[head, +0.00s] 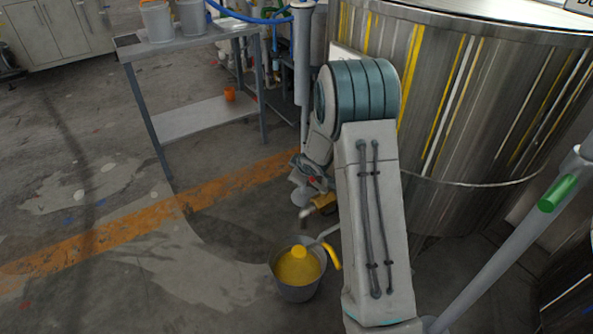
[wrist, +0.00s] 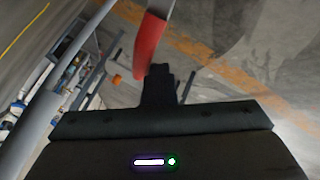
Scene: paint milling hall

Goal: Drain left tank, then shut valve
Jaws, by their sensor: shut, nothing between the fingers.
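The steel tank (head: 480,110), streaked with yellow and white, stands at the right in the head view, partly behind my arm. A small spout (head: 306,212) sticks out low beside my arm. A grey bucket (head: 298,293) holding yellow paint (head: 290,270) stands on the floor below it, with a rounded yellow lump in the middle. I see no clear stream between spout and bucket. My gripper (wrist: 160,75) is shut and empty. In the wrist view a red lever (wrist: 150,45) lies just beyond its fingertips; I cannot tell whether they touch. The valve body is mostly hidden.
A metal table (head: 190,45) with two grey buckets (head: 157,22) stands at the back left, with an orange cup (head: 230,94) on its lower shelf. A grey pole with a green band (head: 558,193) crosses the right side.

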